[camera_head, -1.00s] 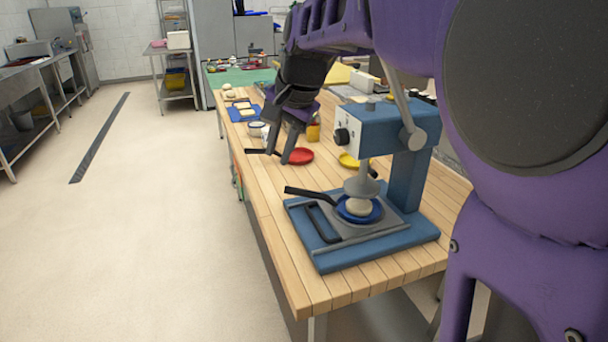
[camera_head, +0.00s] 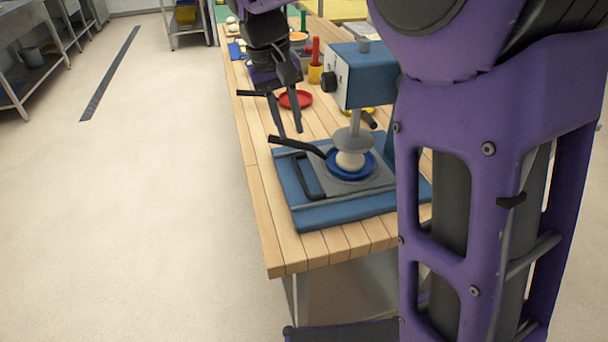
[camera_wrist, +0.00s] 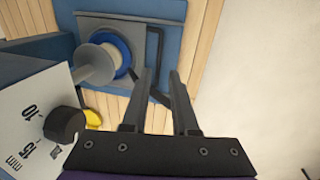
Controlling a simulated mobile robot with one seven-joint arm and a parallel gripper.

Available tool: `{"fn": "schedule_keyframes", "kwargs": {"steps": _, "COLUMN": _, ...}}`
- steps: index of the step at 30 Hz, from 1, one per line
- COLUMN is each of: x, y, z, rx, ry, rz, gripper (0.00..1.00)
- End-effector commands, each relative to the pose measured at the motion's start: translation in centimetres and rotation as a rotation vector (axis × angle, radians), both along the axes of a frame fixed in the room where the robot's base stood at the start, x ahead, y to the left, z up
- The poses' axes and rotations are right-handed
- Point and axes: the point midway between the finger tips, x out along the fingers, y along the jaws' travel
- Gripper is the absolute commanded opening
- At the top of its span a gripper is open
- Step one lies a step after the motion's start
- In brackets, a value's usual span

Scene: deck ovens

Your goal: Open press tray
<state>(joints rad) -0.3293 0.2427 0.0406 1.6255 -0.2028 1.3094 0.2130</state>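The blue press (camera_head: 362,76) stands on the wooden table, with a round grey press plate (camera_head: 354,140) on its shaft. Below it is the grey press tray (camera_head: 332,182) with a black U-shaped handle (camera_head: 309,177) on its left side, on the blue base. A blue pan (camera_head: 366,168) with a black handle sits on the tray and holds a pale dough ball (camera_head: 350,161). My gripper (camera_head: 289,129) is open and empty, above the pan's handle and behind the tray handle. In the wrist view my open gripper (camera_wrist: 161,73) points toward the tray handle (camera_wrist: 156,48).
A red pan (camera_head: 296,99) lies behind my gripper, with a yellow pan partly hidden behind the press. A yellow container (camera_head: 315,74) with a red-handled item stands beyond. The floor (camera_head: 180,200) left of the table is clear.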

Motion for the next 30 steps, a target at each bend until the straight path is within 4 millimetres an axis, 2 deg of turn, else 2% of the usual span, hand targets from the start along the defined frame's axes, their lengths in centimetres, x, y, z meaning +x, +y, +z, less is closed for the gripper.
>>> {"fn": "schedule_keyframes", "kwargs": {"steps": 1, "x": 0.0, "y": -0.3, "z": -1.3, "rx": -0.002, "ry": 0.004, "rz": -0.002, "gripper": 0.27}}
{"fn": "schedule_keyframes", "kwargs": {"steps": 9, "x": 0.2, "y": -1.4, "z": -7.2, "rx": -0.001, "ry": 0.003, "rz": -0.003, "gripper": 0.27}}
{"fn": "schedule_keyframes", "kwargs": {"steps": 18, "x": 0.4, "y": -2.4, "z": -12.9, "rx": 0.000, "ry": 0.002, "rz": -0.004, "gripper": 0.27}}
{"fn": "schedule_keyframes", "kwargs": {"steps": 24, "x": 0.5, "y": -2.8, "z": -14.7, "rx": 0.000, "ry": 0.001, "rz": -0.003, "gripper": 0.27}}
{"fn": "schedule_keyframes", "kwargs": {"steps": 30, "x": 0.6, "y": -2.8, "z": -15.0, "rx": 0.001, "ry": 0.000, "rz": -0.003, "gripper": 0.27}}
